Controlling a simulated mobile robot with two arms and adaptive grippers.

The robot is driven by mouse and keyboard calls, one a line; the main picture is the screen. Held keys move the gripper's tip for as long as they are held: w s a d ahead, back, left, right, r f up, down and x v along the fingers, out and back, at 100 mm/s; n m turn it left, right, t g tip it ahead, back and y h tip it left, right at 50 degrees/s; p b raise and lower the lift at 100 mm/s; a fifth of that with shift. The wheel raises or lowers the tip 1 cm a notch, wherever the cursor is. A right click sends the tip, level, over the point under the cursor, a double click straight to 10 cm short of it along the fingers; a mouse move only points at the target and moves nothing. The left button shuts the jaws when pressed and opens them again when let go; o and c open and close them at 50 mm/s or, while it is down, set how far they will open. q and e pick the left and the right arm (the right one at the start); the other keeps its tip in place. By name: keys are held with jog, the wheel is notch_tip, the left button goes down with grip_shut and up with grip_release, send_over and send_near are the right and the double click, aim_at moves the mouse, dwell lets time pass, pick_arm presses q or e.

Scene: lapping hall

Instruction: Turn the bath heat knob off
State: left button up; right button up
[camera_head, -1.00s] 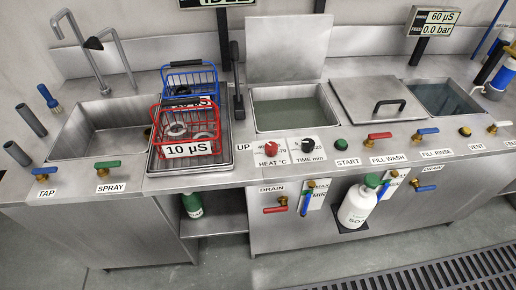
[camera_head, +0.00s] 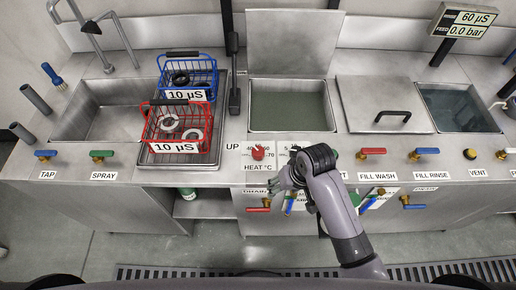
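The red heat knob (camera_head: 258,152) sits on the bench front over the HEAT °C label, with scale numbers beside it. Its pointer is too small to read surely. My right arm comes in from the lower right. Its gripper (camera_head: 281,183) is just below and right of the heat knob, apart from it, in front of the bench edge. The fingers are small and seen from above, so I cannot tell whether they are open or shut. The time dial to the right of the heat knob is largely hidden by my wrist. My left gripper is not in view.
The bath (camera_head: 290,108) with greenish liquid lies behind the knob. A red basket (camera_head: 181,147) and a blue basket (camera_head: 187,79) stand on the drain tray to the left. The red-handled FILL WASH valve (camera_head: 370,152) is to the right. A drain valve (camera_head: 259,208) is below.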

aim_at(258, 151)
jog(key=w+a+r+g+h, duration=0.1)
jog(key=w+a+r, duration=0.3)
jog(key=w+r, duration=0.3)
jog(key=w+a+r+g+h, duration=0.1)
jog(key=w+a+r+h, duration=0.1)
jog(key=w+a+r, duration=0.5)
jog(key=d+f, duration=0.1)
jog(key=f, duration=0.3)
jog(key=s+d+f, duration=0.1)
jog(key=f, duration=0.4)
jog(key=d+f, duration=0.1)
jog(key=f, duration=0.4)
jog(key=shift+s+d+p, duration=0.2)
jog(key=shift+d+p, duration=0.1)
jog(key=shift+p, duration=0.1)
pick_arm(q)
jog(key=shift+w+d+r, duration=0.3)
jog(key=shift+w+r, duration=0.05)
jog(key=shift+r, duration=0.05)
pick_arm(e)
jog(key=c, duration=1.2)
jog(key=shift+o, duration=0.2)
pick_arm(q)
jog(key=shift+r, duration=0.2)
